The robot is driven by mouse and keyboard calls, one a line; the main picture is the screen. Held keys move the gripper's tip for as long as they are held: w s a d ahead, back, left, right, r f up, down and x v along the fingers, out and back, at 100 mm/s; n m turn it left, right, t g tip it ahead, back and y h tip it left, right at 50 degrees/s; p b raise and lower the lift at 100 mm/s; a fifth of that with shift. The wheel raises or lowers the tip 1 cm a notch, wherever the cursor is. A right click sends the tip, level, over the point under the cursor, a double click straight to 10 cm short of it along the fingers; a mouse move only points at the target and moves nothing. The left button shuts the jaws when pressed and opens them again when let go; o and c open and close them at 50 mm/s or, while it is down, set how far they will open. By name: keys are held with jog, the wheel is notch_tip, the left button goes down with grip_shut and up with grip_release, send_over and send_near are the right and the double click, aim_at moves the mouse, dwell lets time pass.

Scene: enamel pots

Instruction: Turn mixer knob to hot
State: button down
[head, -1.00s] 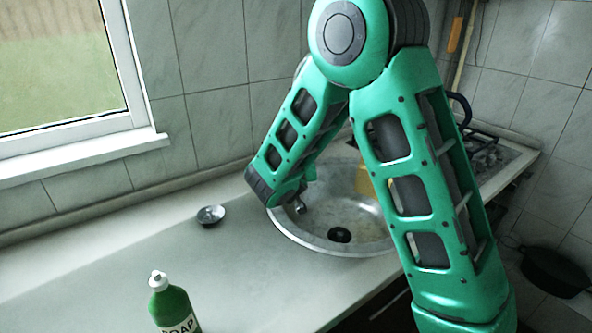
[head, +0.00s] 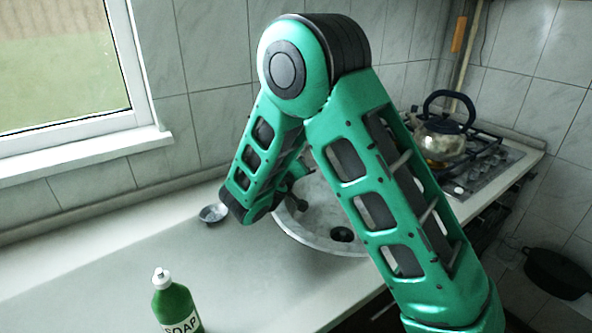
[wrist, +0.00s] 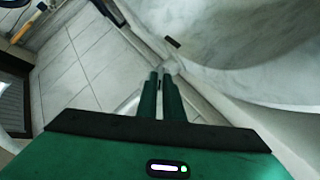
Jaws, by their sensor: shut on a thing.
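In the wrist view my gripper (wrist: 161,78) has its two green fingers close together. They are shut on a small pale grey piece at their tips, the mixer knob (wrist: 167,67), of which little shows. In the head view my arm comes down behind the counter's middle, at the left rim of the round metal sink (head: 318,236). A short dark metal piece, seemingly the mixer's spout (head: 297,203), shows beside my forearm over the basin. The knob and fingertips are hidden behind my arm there, so I cannot read how far the knob is turned.
A green soap bottle (head: 176,306) stands at the counter's front. A small metal dish (head: 213,213) lies close to the left of my forearm. A kettle (head: 443,138) stands on the stove (head: 490,165) at the right. A dark pan (head: 556,273) is lower right.

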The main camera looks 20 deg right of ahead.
jog(key=shift+s+f, duration=0.1)
jog(key=shift+f, duration=0.2)
jog(key=c, duration=1.9)
grip_release()
jog(key=shift+r, duration=0.15)
jog(key=v, duration=1)
jog(key=shift+s+a, duration=0.2)
jog(key=shift+r, duration=0.1)
